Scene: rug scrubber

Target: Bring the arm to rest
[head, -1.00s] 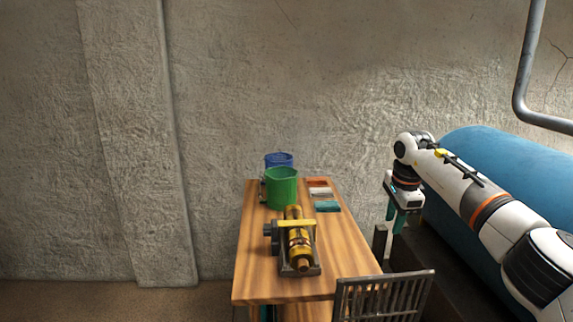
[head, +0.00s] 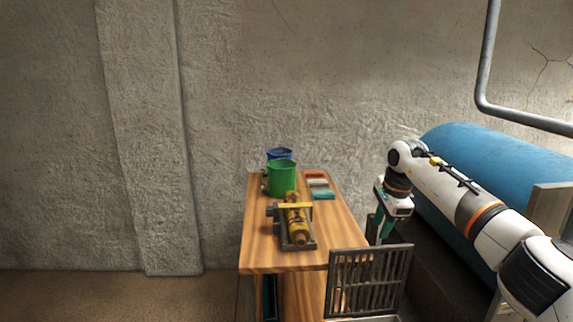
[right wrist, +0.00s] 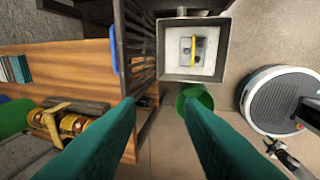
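My right gripper (head: 380,231) hangs fingers-down from my right arm, beyond the slatted metal rack and at the right side of the wooden table (head: 262,240). In the right wrist view its two teal fingers (right wrist: 160,103) stand wide apart with nothing held between them.
A slatted rack (head: 368,283) stands near the table's front right. A large blue cylinder (head: 465,160) lies right. The wrist view shows a white-bottomed basin (right wrist: 205,65).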

